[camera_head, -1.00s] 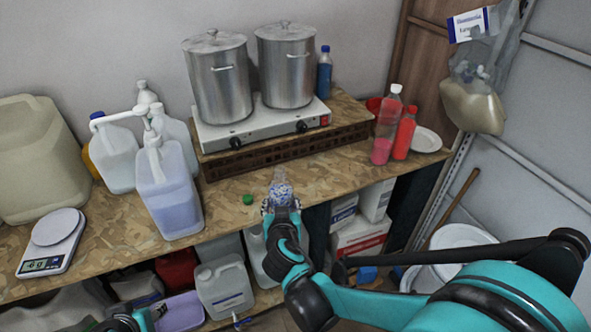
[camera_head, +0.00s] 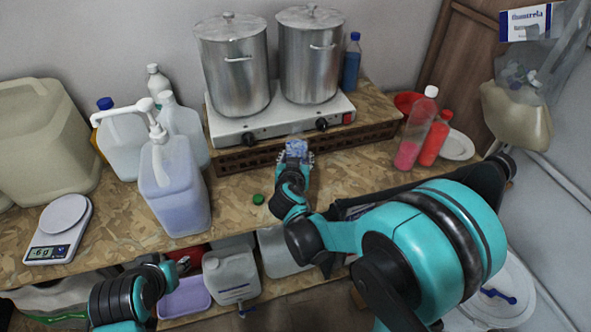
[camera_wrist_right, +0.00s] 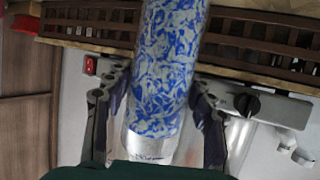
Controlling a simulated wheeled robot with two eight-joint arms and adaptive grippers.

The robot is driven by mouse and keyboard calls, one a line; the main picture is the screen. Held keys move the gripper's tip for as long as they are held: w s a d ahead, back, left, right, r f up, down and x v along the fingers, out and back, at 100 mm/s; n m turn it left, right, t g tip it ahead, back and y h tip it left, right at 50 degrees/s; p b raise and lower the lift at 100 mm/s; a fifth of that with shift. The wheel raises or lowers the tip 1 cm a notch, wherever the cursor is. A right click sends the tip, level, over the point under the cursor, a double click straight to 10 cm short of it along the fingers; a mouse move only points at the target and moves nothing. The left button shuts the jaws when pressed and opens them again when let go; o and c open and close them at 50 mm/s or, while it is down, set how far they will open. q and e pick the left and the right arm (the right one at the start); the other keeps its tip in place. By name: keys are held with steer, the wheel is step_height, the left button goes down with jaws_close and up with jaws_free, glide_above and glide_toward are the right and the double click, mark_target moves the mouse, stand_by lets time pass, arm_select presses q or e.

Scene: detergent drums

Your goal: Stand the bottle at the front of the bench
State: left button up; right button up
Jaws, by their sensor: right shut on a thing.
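The bottle (camera_head: 297,147) has a blue-and-white mottled surface. My right gripper (camera_head: 296,160) is shut around it, over the bench in front of the slatted crate. In the right wrist view the bottle (camera_wrist_right: 170,60) runs down between the two fingers of the gripper (camera_wrist_right: 158,112), with a pale plain band at its lower end. I cannot tell whether it touches the bench (camera_head: 235,205). My left gripper (camera_head: 170,272) is low at the left by the bench's front edge; its fingers are too unclear to read.
A green cap (camera_head: 258,199) lies on the bench left of my right gripper. Behind stand two steel pots (camera_head: 233,75) on a hotplate (camera_head: 262,120) on the crate (camera_head: 255,155). A pump jug (camera_head: 175,190) and scale (camera_head: 60,230) are left; red bottles (camera_head: 434,140) are right.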

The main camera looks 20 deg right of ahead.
steer(key=shift+w+a+f, duration=0.1)
steer(key=shift+w+f, duration=0.2)
steer(key=shift+f+b, duration=0.8)
steer(key=shift+f, duration=1.1)
steer(key=shift+f, duration=0.15)
steer(key=o, duration=1.6)
